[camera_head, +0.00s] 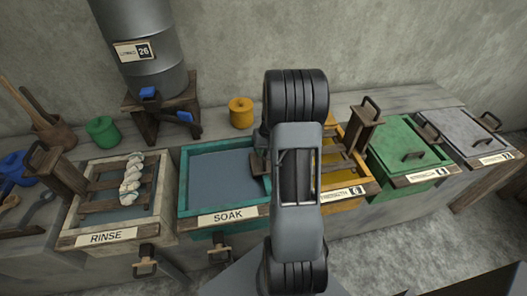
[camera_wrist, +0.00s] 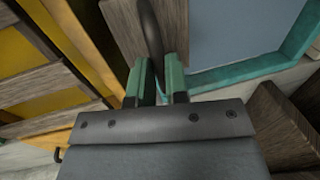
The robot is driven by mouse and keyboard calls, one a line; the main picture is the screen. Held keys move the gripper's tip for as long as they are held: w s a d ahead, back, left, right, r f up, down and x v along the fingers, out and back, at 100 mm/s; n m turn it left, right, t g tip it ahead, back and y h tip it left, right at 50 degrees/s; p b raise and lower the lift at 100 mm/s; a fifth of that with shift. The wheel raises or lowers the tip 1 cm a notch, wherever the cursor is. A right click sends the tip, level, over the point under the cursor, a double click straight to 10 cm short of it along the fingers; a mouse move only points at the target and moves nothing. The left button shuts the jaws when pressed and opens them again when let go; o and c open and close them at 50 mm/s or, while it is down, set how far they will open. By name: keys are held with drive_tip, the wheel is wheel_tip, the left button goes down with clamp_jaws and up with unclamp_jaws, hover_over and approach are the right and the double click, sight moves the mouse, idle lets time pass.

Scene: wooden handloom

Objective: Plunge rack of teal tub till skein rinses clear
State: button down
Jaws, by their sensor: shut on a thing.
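The teal tub (camera_head: 225,211), labelled SOAK, holds grey-blue water and also shows in the wrist view (camera_wrist: 240,77). My gripper (camera_wrist: 157,85) is shut on a dark curved handle (camera_wrist: 150,30) on a wooden post (camera_wrist: 118,30). The post stands between the teal tub and the yellow tub, at the teal tub's side. In the head view my arm hides most of the gripper; a bit of dark wood (camera_head: 261,165) shows beside it. A white twisted skein (camera_head: 132,178) lies on the slatted rack of the cream RINSE tub (camera_head: 100,238). No skein shows in the teal water.
The yellow tub (camera_head: 345,190) with a slatted rack is right of my arm. Lidded green (camera_head: 410,150) and grey (camera_head: 462,137) tubs stand beyond. A barrel (camera_head: 145,45) on a wooden stand, a green pot (camera_head: 103,132) and a yellow pot (camera_head: 241,112) stand behind.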

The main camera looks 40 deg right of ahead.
wheel_tip(320, 180, up, 15)
drive_tip(key=p, duration=0.7)
drive_tip(key=shift+p, duration=0.4)
drive_tip(key=c, duration=1.1)
unclamp_jaws()
drive_tip(key=shift+f, duration=0.1)
drive_tip(key=r, duration=0.4)
drive_tip(key=d+r, duration=0.1)
drive_tip(key=r, duration=0.4)
drive_tip(key=s+d+r, duration=0.1)
drive_tip(key=r, duration=0.3)
drive_tip(key=shift+s+d+r+b, duration=0.1)
drive_tip(key=shift+d+r+b, duration=0.1)
drive_tip(key=shift+r+b, duration=0.1)
